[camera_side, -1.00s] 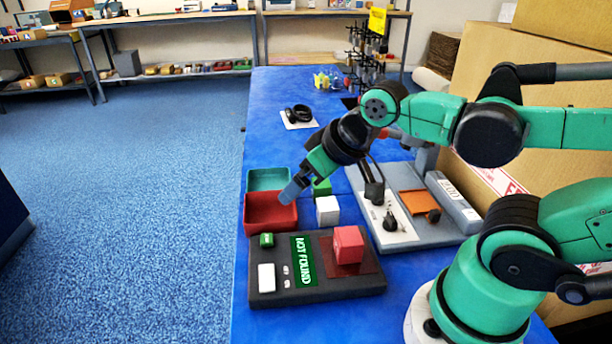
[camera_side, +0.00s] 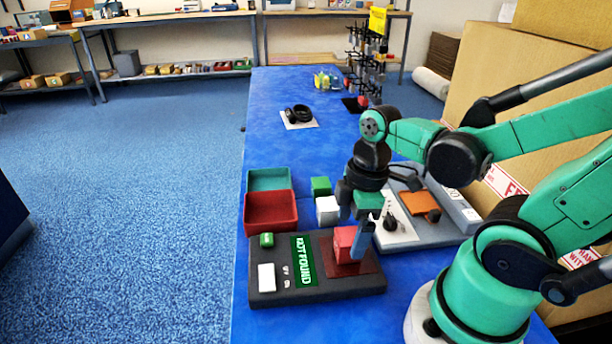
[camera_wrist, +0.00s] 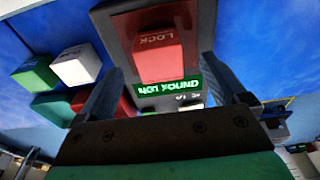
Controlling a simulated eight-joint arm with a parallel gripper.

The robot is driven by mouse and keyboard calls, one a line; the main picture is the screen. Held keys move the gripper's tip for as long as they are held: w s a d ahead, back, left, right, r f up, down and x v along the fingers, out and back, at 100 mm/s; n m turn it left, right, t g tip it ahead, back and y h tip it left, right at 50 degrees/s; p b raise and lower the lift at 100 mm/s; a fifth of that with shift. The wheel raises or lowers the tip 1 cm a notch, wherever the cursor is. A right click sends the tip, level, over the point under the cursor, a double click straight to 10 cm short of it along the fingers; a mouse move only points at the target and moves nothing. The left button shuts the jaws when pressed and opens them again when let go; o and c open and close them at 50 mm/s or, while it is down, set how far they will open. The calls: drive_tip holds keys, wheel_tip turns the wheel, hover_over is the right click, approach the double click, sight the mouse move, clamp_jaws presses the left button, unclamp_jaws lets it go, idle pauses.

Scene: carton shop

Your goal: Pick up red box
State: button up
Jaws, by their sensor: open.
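The red box (camera_side: 343,242) sits on a dark red square on a dark grey panel (camera_side: 320,290). In the wrist view the red box (camera_wrist: 157,55) shows the word LOCK and appears between and beyond the two fingers. My gripper (camera_side: 356,228) is open and points down at the box. One blue finger hangs at the box's right side and partly hides it in the side view. In the wrist view my gripper (camera_wrist: 168,85) has its fingers apart with nothing held. I cannot tell whether a finger touches the box.
The panel has a green NOT FOUND display (camera_side: 304,262), a white block (camera_side: 266,277) and a small green block (camera_side: 266,240). Behind it stand a red bin (camera_side: 270,226), a teal bin (camera_side: 268,176), a white cube (camera_side: 328,210) and a green cube (camera_side: 320,186). A grey fixture (camera_side: 440,240) lies right.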

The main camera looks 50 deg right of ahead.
drive_tip(key=shift+w+a+f, duration=0.1)
drive_tip(key=shift+f, duration=1.05)
clamp_jaws()
